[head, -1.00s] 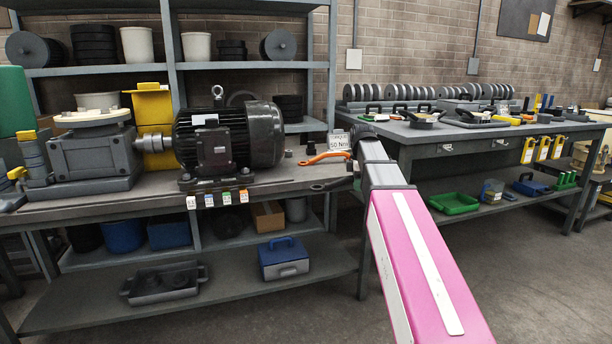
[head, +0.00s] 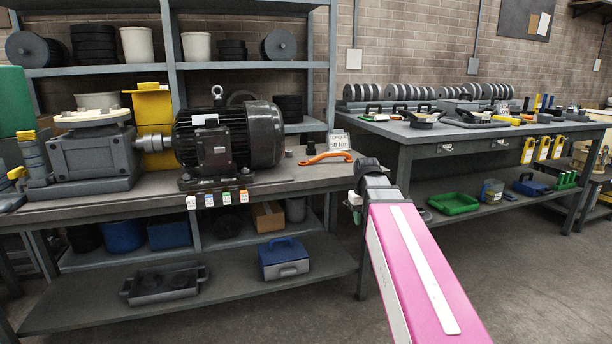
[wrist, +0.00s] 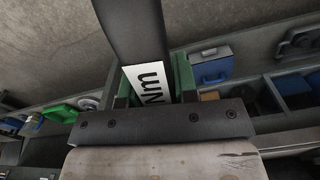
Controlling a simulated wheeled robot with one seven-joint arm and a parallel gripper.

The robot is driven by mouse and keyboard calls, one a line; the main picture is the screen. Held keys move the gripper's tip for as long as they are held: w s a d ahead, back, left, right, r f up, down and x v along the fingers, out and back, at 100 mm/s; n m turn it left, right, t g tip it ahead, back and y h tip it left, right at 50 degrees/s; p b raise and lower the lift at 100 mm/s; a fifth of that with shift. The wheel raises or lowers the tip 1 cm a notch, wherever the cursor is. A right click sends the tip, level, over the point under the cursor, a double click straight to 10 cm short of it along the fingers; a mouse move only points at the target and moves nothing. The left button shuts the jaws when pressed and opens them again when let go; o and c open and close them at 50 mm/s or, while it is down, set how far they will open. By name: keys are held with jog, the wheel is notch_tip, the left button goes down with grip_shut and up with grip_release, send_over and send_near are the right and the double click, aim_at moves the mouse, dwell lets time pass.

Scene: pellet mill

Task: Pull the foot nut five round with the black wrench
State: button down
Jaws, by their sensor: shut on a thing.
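My gripper (wrist: 153,88) is shut on a dark bar, the black wrench (wrist: 135,30), in the wrist view. The wrench has a white label with "Nm" on it, between green finger pads. Its far end runs out of the top of that view. I cannot make out foot nut five itself.
An orange wrench (head: 325,158) lies on the right end of the bench (head: 120,207), by a white "50 Nm" card (head: 339,144). A grey gearbox (head: 95,160) stands left of the motor. A second table (head: 405,133) stands at right. Floor between is clear.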

jog(key=shift+s+f+m, duration=0.45)
jog(key=shift+s+m, duration=0.05)
jog(key=shift+m, duration=0.4)
